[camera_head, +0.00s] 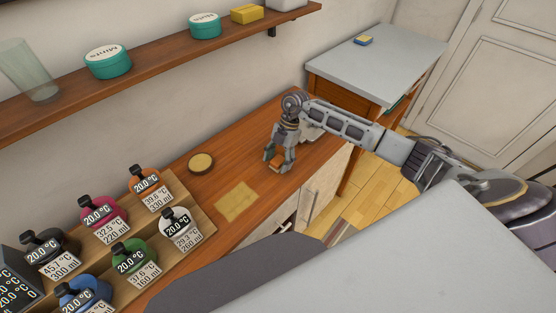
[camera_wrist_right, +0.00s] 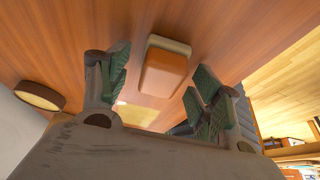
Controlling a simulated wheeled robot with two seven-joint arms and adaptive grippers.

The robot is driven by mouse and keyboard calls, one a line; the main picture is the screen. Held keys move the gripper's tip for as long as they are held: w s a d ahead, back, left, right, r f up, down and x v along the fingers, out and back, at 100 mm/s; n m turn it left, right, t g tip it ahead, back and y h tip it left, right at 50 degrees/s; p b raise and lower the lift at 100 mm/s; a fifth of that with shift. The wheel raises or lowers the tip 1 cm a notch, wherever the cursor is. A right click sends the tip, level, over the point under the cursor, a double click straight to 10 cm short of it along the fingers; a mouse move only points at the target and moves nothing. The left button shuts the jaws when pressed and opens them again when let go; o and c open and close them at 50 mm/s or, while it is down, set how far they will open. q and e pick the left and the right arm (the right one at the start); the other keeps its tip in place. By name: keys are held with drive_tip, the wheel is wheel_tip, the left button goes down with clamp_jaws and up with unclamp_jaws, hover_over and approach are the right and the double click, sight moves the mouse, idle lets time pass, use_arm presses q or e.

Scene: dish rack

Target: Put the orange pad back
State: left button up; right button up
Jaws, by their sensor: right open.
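The orange pad (camera_head: 274,167) lies on the wooden counter (camera_head: 265,130), partly hidden by my right gripper in the head view. In the right wrist view the pad (camera_wrist_right: 165,72) is a small rounded orange block with a beige edge along one side. My right gripper (camera_head: 278,163) points down over it. Its green-lined fingers (camera_wrist_right: 160,82) are open, with the pad showing in the gap between them. I see no finger closed on it. My left gripper is in neither view.
A flat yellowish square (camera_head: 237,201) and a round lidded dish (camera_head: 201,163) lie nearby on the counter. Several labelled flasks stand in a wooden rack (camera_head: 200,243) at the left. A shelf (camera_head: 160,62) overhangs the back.

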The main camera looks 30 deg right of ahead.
drive_tip(key=v, duration=1.2)
idle(0.3)
idle(0.3)
clamp_jaws()
idle(0.4)
idle(0.7)
drive_tip(key=shift+s+f, duration=0.1)
idle(0.4)
